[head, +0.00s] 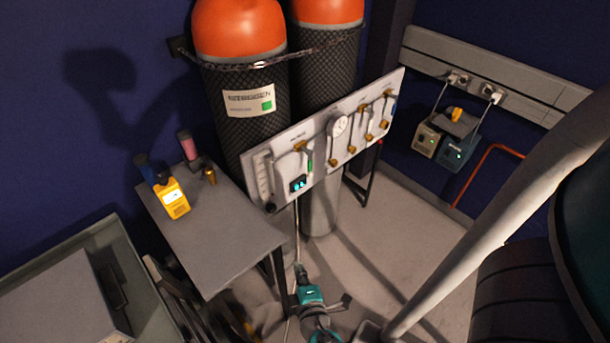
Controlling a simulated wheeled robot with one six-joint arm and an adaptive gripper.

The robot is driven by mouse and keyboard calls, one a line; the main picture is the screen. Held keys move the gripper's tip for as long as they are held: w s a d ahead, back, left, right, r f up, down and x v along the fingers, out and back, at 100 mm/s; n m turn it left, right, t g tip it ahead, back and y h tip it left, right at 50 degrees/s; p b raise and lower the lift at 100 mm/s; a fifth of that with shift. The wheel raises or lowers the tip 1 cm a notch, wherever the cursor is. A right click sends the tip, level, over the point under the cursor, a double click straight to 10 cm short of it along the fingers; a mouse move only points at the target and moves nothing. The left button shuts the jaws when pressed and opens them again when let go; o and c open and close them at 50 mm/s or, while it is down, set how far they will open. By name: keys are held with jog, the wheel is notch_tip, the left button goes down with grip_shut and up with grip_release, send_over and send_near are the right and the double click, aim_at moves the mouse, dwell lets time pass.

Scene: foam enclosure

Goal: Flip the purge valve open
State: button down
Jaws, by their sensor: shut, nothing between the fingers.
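A pale valve panel (262,158) stands in front of two gas cylinders. It carries a round gauge (339,125), several brass valves and fittings, and a small dark box with a lit cyan display (298,184). A brass fitting (300,147) sits at the panel's left part, with a green piece (309,161) just below and right of it. Labels are too small to read, so I cannot tell which valve is the purge valve. My gripper (299,270) is at bottom centre, shut and empty, below the panel and apart from its valves.
Black-netted cylinders with orange tops (238,28) stand behind the panel. A grey table (220,235) at left holds a yellow meter (173,199) and small items. Floor is clear right of the panel.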

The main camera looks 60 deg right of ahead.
jog(key=w+d+r+m+g+h, duration=0.1)
jog(key=w+d+r+h, duration=0.2)
jog(key=w+r+h, duration=0.2)
jog(key=shift+d+r+g+h, duration=0.15)
jog(key=shift+r+g+h, duration=0.2)
jog(key=shift+r, duration=0.6)
jog(key=s+d+x, duration=0.1)
jog(key=s+x, duration=0.1)
jog(key=x, duration=2.1)
jog(key=shift+s+d+r, duration=0.1)
jog(key=shift+r, duration=0.05)
